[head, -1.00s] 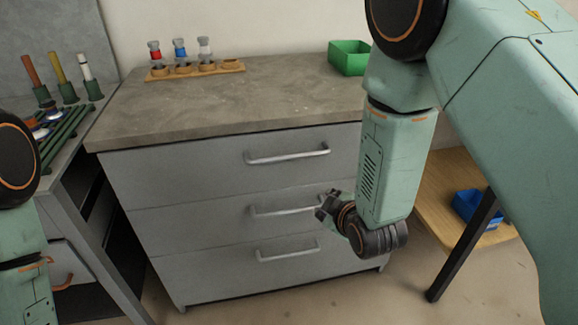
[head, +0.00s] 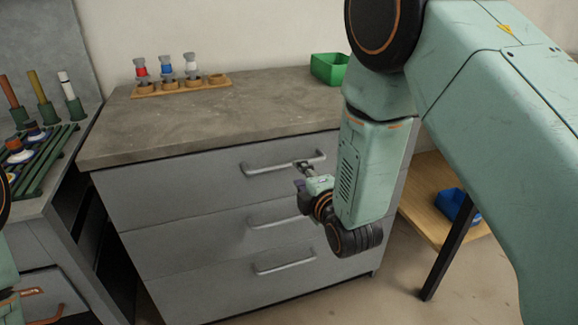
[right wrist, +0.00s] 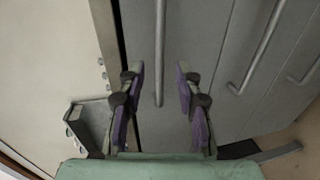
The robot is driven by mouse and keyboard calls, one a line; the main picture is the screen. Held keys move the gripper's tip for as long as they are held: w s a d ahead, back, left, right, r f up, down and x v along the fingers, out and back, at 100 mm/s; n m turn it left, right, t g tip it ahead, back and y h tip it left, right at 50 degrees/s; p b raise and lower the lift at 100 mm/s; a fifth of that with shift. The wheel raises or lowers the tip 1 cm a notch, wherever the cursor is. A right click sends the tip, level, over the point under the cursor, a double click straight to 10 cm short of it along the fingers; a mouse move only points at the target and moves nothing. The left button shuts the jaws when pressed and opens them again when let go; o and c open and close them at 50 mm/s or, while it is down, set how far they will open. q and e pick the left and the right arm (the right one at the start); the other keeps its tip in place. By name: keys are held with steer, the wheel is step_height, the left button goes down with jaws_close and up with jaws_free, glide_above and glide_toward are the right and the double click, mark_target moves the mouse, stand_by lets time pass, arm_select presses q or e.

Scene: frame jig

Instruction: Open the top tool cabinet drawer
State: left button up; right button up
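The grey tool cabinet has three drawers with bar handles. The top drawer (head: 165,190) is flush with the cabinet front. Its handle (head: 262,168) shows in the head view. My right gripper (head: 303,170) is at the right part of this handle and hides a little of it. In the right wrist view the purple-padded fingers of my right gripper (right wrist: 160,88) are open. The near end of the top handle (right wrist: 160,55) appears in the gap between them, with no finger clearly touching it. My left gripper is out of view.
The countertop (head: 240,110) carries a wooden holder (head: 183,88) with small bottles and a green bin (head: 328,69). A bench with a green rack (head: 45,162) stands close on the left. A blue bin (head: 455,206) sits on a low wooden shelf at right.

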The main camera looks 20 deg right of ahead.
mark_target(292, 166)
steer(key=shift+b+x, duration=1.25)
steer(key=shift+x, duration=2.65)
jaws_close()
